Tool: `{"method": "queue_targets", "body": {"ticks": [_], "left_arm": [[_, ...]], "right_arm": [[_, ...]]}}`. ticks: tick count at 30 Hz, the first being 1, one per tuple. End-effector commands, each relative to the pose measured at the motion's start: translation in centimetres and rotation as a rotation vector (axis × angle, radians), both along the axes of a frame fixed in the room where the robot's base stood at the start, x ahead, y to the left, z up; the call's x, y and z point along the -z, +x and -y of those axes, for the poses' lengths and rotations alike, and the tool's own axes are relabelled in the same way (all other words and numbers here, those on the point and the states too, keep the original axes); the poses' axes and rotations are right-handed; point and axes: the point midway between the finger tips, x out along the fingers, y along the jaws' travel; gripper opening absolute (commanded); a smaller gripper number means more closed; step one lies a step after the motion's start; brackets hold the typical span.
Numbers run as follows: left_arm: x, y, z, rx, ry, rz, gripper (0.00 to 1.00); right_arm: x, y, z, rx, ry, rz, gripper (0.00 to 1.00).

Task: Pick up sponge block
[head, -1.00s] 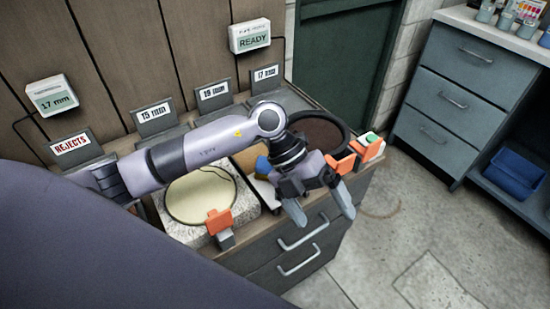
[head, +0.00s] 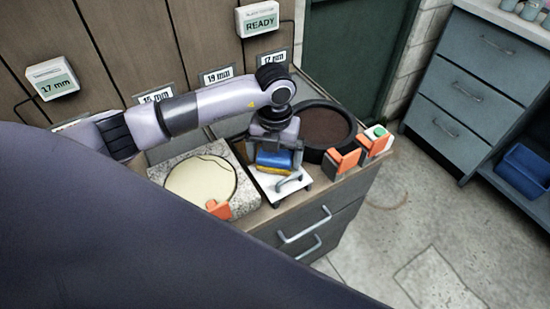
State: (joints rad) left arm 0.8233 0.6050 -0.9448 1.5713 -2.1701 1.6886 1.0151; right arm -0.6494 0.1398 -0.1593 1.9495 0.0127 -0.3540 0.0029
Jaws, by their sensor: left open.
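The sponge block (head: 275,159), blue above with a thin yellow layer, sits over a white plate (head: 268,184) on the counter. My left gripper (head: 276,168) points down over the block, with its jaws open. A grey finger shows at the block's near right side. The gripper and wrist hide part of the block, and I cannot tell whether the fingers touch it. My right gripper is not in view.
A pale round disc (head: 200,181) on a speckled slab lies to the left. A dark round pan (head: 325,128) and orange clamp-like pieces (head: 343,160) stand to the right. Labelled cards and a READY display (head: 259,18) are behind. Floor is clear at right.

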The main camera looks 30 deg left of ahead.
Motion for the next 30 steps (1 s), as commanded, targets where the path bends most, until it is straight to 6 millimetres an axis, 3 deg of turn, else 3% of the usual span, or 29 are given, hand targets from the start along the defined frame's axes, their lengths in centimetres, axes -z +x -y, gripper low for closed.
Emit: {"method": "queue_targets", "body": {"ticks": [8,12,14,15,23,30], "left_arm": [[0.5,0.0,0.0,0.002,-0.001,0.000,1.00],[0.5,0.0,0.0,0.002,-0.001,0.000,0.59],[0.5,0.0,0.1,0.002,-0.001,0.000,0.59],[0.5,0.0,0.1,0.002,-0.001,0.000,0.55],[0.2,0.0,0.1,0.002,-0.002,0.002,0.54],[-2.3,0.1,0.1,0.004,-0.003,0.005,0.54]], "right_arm": [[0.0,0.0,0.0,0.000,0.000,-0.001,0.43],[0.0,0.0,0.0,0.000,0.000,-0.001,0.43],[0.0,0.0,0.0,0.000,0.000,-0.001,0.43],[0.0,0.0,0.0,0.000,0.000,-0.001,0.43],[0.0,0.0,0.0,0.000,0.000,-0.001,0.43],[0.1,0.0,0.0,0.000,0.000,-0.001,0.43]]}}
